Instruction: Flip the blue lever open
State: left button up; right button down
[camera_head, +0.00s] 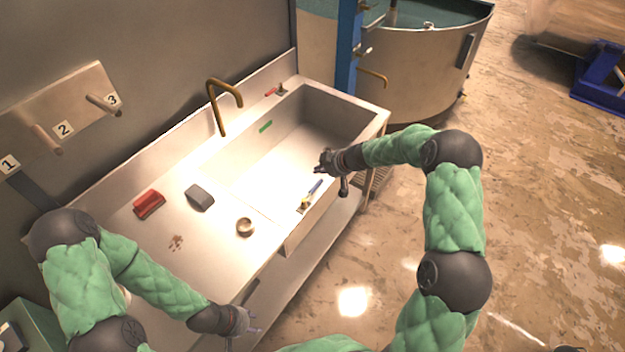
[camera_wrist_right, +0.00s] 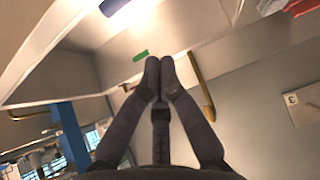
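The blue lever (camera_head: 315,187) sits with a yellow part at its lower end on the near rim of the sink (camera_head: 288,240). A blue cylinder end, apparently the lever (camera_wrist_right: 120,7), shows at the top edge of the right wrist view. My right gripper (camera_head: 321,165) is above the sink's near rim, just up and right of the lever and apart from it. In the wrist view its two fingertips (camera_wrist_right: 159,65) are together with nothing between them. My left gripper (camera_head: 247,332) is low in front of the counter, far from the lever; its fingers are too small to judge.
A red object (camera_head: 149,204), a dark grey block (camera_head: 200,197) and a small round cup (camera_head: 245,227) are on the counter left of the basin. A brass faucet (camera_head: 222,108) rises behind. A green strip (camera_head: 266,127) marks the basin's back wall. A large round tank (camera_head: 425,65) stands beyond.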

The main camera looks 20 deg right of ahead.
aim_at(312, 193)
jog(key=shift+f, duration=0.1)
pick_arm(q)
jog(key=shift+f+b, duration=1.8)
pick_arm(e)
jog(key=shift+w+a+f, duration=0.3)
jog(key=shift+w+f, duration=0.05)
jog(key=shift+f, duration=1)
jog(key=shift+w+a+f, duration=0.3)
jog(key=shift+w+f, duration=0.1)
jog(key=shift+f, duration=0.9)
jog(key=shift+w+a+f, duration=0.3)
jog(key=shift+w+f, duration=0.05)
jog(key=shift+f, duration=1)
pick_arm(q)
jog(key=shift+d, duration=0.1)
